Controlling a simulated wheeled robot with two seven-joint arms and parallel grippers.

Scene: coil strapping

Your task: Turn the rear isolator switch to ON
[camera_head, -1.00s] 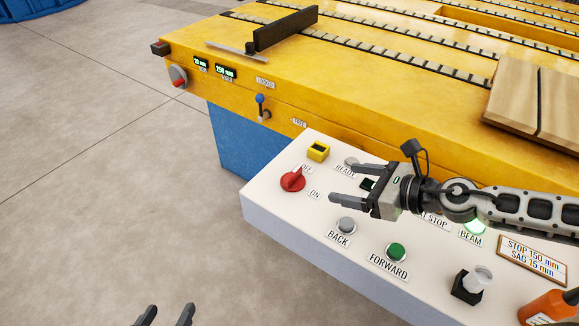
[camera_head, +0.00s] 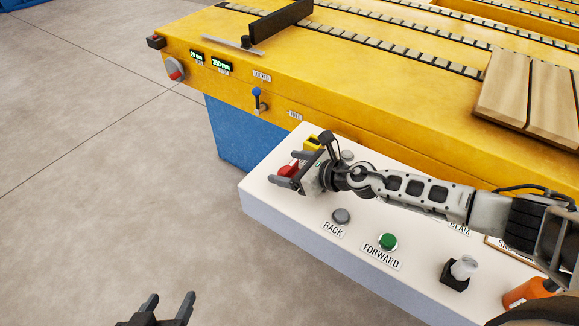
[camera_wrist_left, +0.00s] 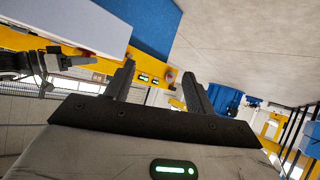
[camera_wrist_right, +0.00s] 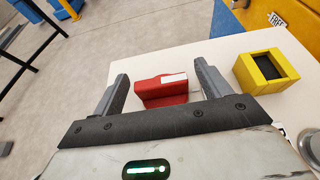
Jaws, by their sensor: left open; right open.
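The red isolator switch (camera_head: 289,170) sits at the far left of the white control panel (camera_head: 262,192). In the right wrist view the red switch handle (camera_wrist_right: 163,92) has a white mark on its upper right. My right gripper (camera_head: 280,168) is open over the switch. In the right wrist view its fingers (camera_wrist_right: 162,70) stand on either side of the handle, with gaps visible. The switch's OFF and ON labels are hidden by the gripper in the head view. My left gripper (camera_head: 169,302) is open and empty over the floor, at the bottom of the head view.
A yellow block-like part (camera_wrist_right: 261,71) stands close right of the switch. A grey button (camera_head: 341,216) marked BACK and a green button (camera_head: 387,242) marked FORWARD lie nearer. A grey-and-red knob (camera_head: 175,69) and a blue-tipped lever (camera_head: 257,97) are on the yellow machine (camera_head: 330,78).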

